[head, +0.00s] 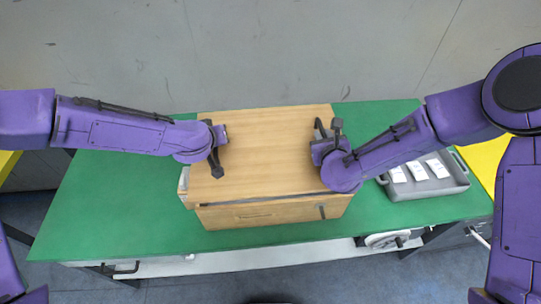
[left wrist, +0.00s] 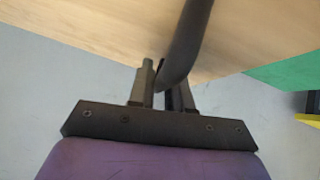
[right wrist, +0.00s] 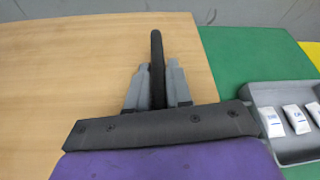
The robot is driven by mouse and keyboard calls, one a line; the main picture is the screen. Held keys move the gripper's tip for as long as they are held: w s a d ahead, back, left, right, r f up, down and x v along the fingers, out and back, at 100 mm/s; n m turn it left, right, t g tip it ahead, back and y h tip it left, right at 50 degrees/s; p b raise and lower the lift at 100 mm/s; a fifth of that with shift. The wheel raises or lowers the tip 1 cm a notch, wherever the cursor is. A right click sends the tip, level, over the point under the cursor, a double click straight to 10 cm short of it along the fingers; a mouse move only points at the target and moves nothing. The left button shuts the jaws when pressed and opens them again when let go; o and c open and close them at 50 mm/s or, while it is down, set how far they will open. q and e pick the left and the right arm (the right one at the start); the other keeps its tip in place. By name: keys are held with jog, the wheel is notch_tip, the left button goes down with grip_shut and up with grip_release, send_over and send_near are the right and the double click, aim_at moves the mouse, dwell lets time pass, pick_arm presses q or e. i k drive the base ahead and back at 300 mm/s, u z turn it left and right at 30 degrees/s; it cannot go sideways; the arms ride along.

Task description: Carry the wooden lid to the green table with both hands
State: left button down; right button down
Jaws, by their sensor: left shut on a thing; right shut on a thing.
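The wooden lid (head: 265,150) is a flat light-brown panel with a dark handle at each side. It lies over the wooden box (head: 270,213) on the green table (head: 130,205), with a thin dark line between them at the front; I cannot tell whether it touches the box. My left gripper (head: 217,150) is shut on the left handle, a dark curved bar (left wrist: 186,40) in the left wrist view. My right gripper (head: 328,140) is shut on the right handle, which stands upright between the fingers in the right wrist view (right wrist: 157,60).
A grey tray (head: 435,186) with several small white packets stands on the table to the right of the box. The green table is clear to the left of the box. Yellow surfaces (head: 487,160) border the table at both sides.

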aim_at(134, 178)
jog(key=u, duration=2.65)
jog(key=k, duration=0.4)
jog(key=z, duration=0.5)
